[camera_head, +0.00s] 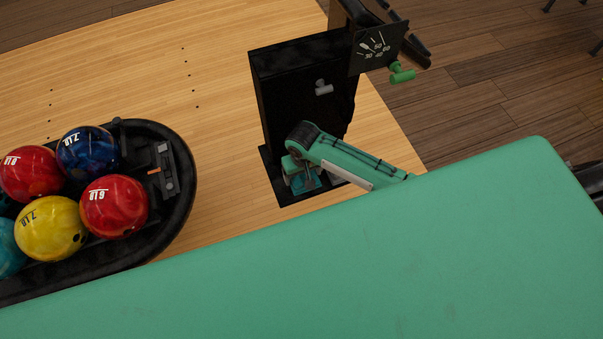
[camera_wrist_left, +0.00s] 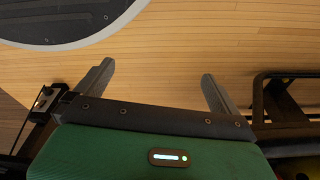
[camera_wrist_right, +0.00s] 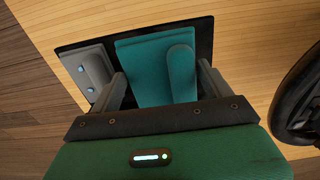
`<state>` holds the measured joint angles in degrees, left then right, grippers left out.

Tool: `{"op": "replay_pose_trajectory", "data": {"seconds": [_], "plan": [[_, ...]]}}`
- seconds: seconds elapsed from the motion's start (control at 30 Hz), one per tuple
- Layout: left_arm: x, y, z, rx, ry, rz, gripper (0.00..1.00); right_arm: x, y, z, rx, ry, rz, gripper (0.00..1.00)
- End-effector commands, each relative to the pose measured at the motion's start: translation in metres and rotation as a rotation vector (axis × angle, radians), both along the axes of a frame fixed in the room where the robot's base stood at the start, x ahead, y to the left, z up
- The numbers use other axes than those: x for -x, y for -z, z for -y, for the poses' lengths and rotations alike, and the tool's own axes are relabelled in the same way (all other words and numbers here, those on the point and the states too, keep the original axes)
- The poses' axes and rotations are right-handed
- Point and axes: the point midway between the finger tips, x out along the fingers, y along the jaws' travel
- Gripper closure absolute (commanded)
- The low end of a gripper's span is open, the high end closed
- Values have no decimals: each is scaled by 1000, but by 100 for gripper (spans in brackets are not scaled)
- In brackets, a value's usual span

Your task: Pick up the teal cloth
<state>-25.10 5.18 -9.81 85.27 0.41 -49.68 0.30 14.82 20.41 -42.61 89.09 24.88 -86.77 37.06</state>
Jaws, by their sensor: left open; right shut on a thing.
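The teal cloth (camera_wrist_right: 150,55) shows in the right wrist view as a flat teal piece with a raised fold. My right gripper (camera_wrist_right: 160,80) is shut on it, with one finger on each side. In the head view a small part of the cloth (camera_head: 307,183) shows below my right gripper (camera_head: 303,174), at the foot of a black stand (camera_head: 300,85). I cannot tell whether the cloth touches the stand's base. My left gripper (camera_wrist_left: 157,73) is open and empty in the left wrist view, above light wooden floor. It is not visible in the head view.
A black ball return rack (camera_head: 172,215) with several bowling balls, including a yellow one (camera_head: 50,229), stands at the left. Bare wooden floor lies between rack and stand.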

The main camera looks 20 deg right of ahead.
Motion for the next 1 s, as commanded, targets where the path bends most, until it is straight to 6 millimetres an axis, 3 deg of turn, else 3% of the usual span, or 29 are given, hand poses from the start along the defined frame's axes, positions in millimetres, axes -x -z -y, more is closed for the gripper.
{"op": "replay_pose_trajectory", "data": {"seconds": [0.4, 0.6, 0.8, 1.0], "plan": [[10, 16, -4, -4, 3, -2, 0, 112, 2, 4, -1, -1, -6, 41], [14, 20, -5, -5, 4, -6, 0, 154, 2, 5, -1, 0, -4, 41], [15, 22, -5, -5, 4, -7, 0, 177, 2, 6, 0, -1, -3, 41], [13, 22, -5, -5, 4, -1, 0, 184, 2, 6, 0, 0, -3, 41]]}}
